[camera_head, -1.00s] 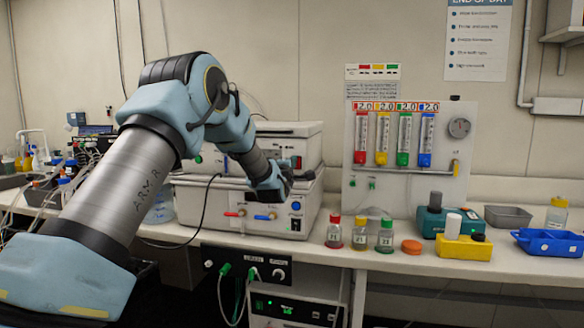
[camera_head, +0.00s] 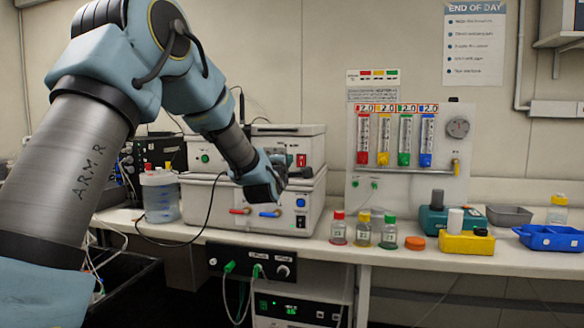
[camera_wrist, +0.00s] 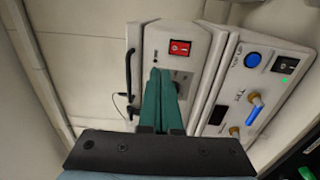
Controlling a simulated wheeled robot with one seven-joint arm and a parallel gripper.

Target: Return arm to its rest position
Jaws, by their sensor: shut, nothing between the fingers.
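My gripper (camera_head: 277,178) is in front of the stacked white shaker units (camera_head: 310,195) on the bench in the head view, with my blue and grey arm reaching in from the left. In the wrist view my gripper (camera_wrist: 158,75) shows its two green fingers together, shut and empty. Behind them is the white front of the upper unit with a red switch (camera_wrist: 180,47) and a black handle. The lower unit's panel with a blue button (camera_wrist: 252,59) and brass-coloured valves is to the right. I cannot tell the exact gap between fingertips and unit.
Three capped bottles (camera_head: 363,230) stand right of the units, with an orange lid (camera_head: 415,243) beside them. A yellow block (camera_head: 466,245), a teal device (camera_head: 433,220) and a blue tray (camera_head: 548,238) are further right. A flowmeter panel (camera_head: 400,185) stands behind. A clear jar (camera_head: 160,198) stands left of the units.

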